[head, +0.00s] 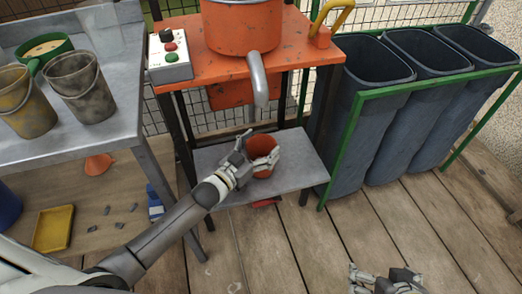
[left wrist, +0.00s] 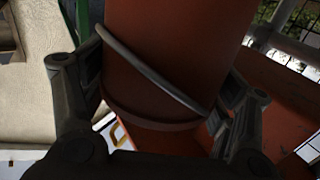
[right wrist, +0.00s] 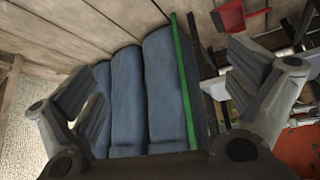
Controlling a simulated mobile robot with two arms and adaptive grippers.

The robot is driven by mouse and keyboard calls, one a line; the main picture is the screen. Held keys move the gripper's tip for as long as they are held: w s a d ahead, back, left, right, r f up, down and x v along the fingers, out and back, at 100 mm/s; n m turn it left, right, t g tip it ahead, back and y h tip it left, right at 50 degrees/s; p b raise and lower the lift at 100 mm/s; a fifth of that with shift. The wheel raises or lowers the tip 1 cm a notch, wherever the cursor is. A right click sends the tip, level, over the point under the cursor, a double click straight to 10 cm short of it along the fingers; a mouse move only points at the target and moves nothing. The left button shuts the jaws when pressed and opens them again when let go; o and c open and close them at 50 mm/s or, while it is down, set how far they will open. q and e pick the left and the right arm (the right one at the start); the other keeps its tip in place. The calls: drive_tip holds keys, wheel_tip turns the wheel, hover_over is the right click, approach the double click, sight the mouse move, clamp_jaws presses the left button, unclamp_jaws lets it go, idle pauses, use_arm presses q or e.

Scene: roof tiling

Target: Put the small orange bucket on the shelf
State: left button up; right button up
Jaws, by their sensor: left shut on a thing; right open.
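The small orange bucket (head: 262,146) is upright at the grey lower shelf (head: 293,178) under the orange machine. My left gripper (head: 252,160) is shut on the bucket, with one finger on each side of it. In the left wrist view the bucket (left wrist: 170,60) fills the space between the fingers, its wire handle slanting across it.
The orange machine (head: 243,25) with a spout (head: 258,78) stands above the shelf. Blue bins (head: 365,100) in a green frame are at the right. A metal table (head: 122,120) with worn buckets (head: 80,85) is at the left. The right part of the shelf is clear.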

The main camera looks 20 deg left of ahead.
use_arm(q)
drive_tip(key=shift+f, duration=0.4)
use_arm(e)
drive_tip(key=shift+w+a+r+t, duration=0.15)
drive_tip(key=shift+w+r+t, duration=0.1)
drive_tip(key=shift+w, duration=0.15)
drive_tip(key=shift+w+a+r+t, duration=0.15)
drive_tip(key=shift+w+r+t, duration=0.1)
drive_tip(key=shift+w, duration=0.15)
use_arm(q)
drive_tip(key=shift+f, duration=0.1)
drive_tip(key=o, duration=1.1)
drive_tip(key=shift+o, duration=0.2)
use_arm(e)
drive_tip(key=shift+w+a, duration=0.1)
drive_tip(key=shift+w, duration=0.15)
drive_tip(key=shift+s, duration=0.1)
